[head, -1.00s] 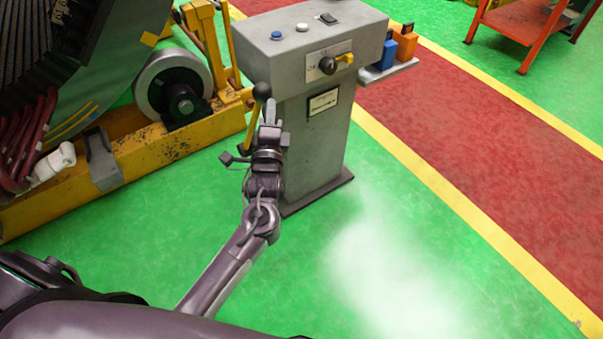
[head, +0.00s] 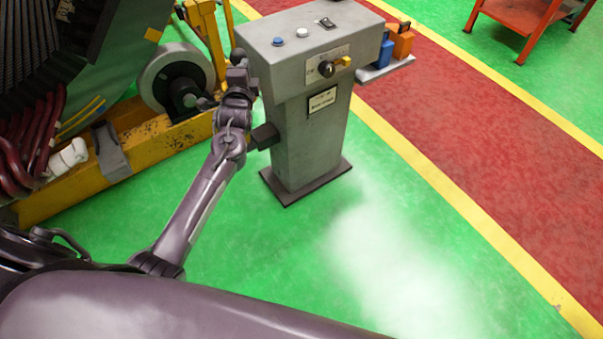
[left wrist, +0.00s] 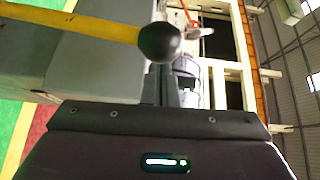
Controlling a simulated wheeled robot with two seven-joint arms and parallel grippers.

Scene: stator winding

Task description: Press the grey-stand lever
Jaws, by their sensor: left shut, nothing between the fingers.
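The grey stand (head: 313,135) stands upright on the green floor in the head view. Its lever is a yellow rod (left wrist: 75,27) with a black ball knob (left wrist: 159,42), clear in the left wrist view. In the head view a dark knob (head: 238,56) shows just above my left gripper (head: 238,76), at the stand's left side; the rod is mostly hidden there. In the left wrist view my left gripper (left wrist: 172,85) is shut and empty, with the knob close by its fingers. I cannot tell whether they touch. My right gripper is not in view.
A yellow frame (head: 140,150) with a grey roller (head: 172,78) and a large machine stand at the left. The stand top carries buttons, and a side shelf (head: 385,68) holds blue and orange blocks. Green floor in front is clear.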

